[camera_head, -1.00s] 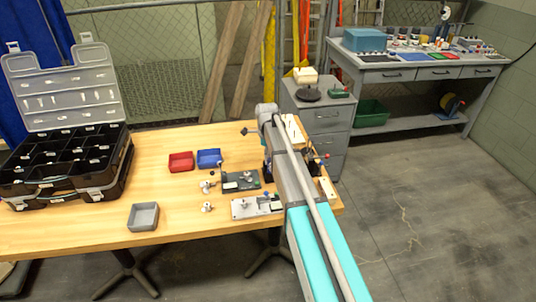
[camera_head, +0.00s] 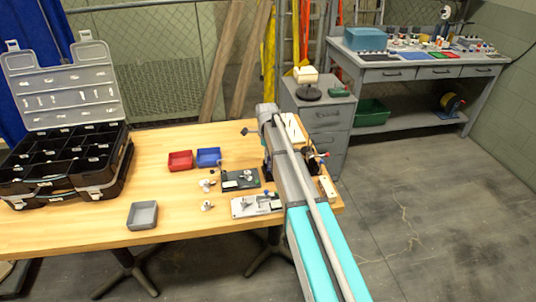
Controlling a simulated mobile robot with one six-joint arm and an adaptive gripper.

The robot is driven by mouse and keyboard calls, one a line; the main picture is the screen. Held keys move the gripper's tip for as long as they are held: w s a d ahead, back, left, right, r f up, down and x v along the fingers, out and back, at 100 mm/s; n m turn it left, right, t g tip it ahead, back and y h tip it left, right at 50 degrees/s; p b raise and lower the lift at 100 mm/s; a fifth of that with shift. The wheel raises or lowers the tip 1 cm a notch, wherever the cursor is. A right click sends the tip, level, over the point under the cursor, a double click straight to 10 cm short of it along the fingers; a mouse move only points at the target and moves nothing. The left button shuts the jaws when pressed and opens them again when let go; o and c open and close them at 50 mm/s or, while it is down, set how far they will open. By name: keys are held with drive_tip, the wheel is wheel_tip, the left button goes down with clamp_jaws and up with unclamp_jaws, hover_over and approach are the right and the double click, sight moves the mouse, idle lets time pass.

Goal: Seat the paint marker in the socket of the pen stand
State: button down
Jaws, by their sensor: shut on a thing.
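My arm reaches from the bottom right over the right end of the wooden table and hides most of what stands behind it. My gripper cannot be made out; it is hidden behind the arm. I cannot make out the paint marker or the socket of the pen stand. Small items with red and blue tips (camera_head: 323,156) show just right of the arm at the table's right edge. They are too small to identify.
Left of my arm on the table (camera_head: 110,238) are a dark green board (camera_head: 232,184), a light grey fixture plate (camera_head: 245,208), a red bin (camera_head: 180,161), a blue bin (camera_head: 208,157) and a grey bin (camera_head: 142,216). An open black organizer case (camera_head: 100,192) fills the left end.

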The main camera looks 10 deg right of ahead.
drive_tip(key=c, duration=0.5)
unclamp_jaws()
drive_tip(key=shift+r+p, duration=2)
drive_tip(key=shift+p, duration=0.05)
drive_tip(key=shift+r, duration=0.1)
